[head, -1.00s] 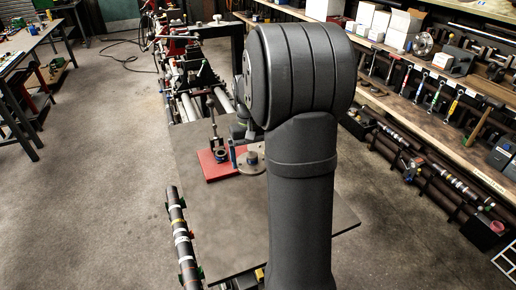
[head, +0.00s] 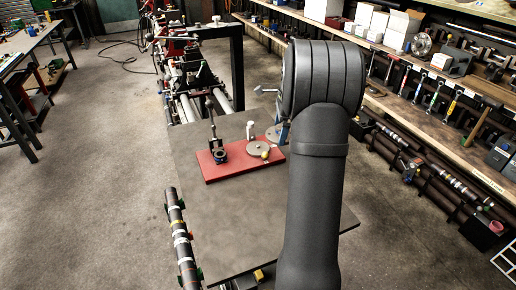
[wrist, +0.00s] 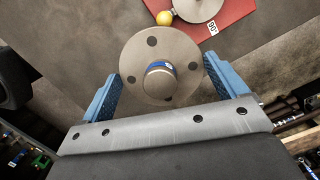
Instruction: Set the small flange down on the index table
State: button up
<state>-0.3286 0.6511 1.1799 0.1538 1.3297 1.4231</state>
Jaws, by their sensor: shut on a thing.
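The small flange is a round grey disc (wrist: 160,50) with several bolt holes and a raised central hub with a blue band. My gripper (wrist: 160,68) is shut on it, one blue finger at each side of the rim. The index table (head: 258,148) is a flat grey disc on a red base, with a yellow ball at its edge. Part of it also shows at the top of the wrist view (wrist: 196,8), beyond the flange and apart from it. In the head view my arm hides most of the gripper and flange.
The red base (head: 226,172) also carries an upright lever clamp (head: 213,135) left of the index table. A white-topped post (head: 250,129) stands behind the disc. The grey bench top (head: 225,215) is clear in front. Shelves with tools line the right.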

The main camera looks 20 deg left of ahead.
jog(key=w+m, duration=0.1)
jog(key=w+d+m, duration=0.1)
jog(key=m, duration=0.1)
jog(key=w+m, duration=0.1)
jog(key=shift+w+d+r+m+t, duration=0.15)
jog(key=shift+d+m+t, duration=0.15)
jog(key=shift+m+t, duration=0.1)
send_over(257, 145)
jog(key=f, duration=0.7)
jog(key=shift+d, duration=0.25)
jog(key=shift+f, duration=1.9)
jog(key=shift+f, duration=0.1)
jog(key=shift+f, duration=0.1)
jog(key=o, duration=1.1)
jog(key=r, duration=0.4)
jog(key=d+r, duration=0.1)
jog(key=r, duration=0.7)
jog(key=shift+d+r, duration=0.1)
jog(key=shift+d, duration=0.3)
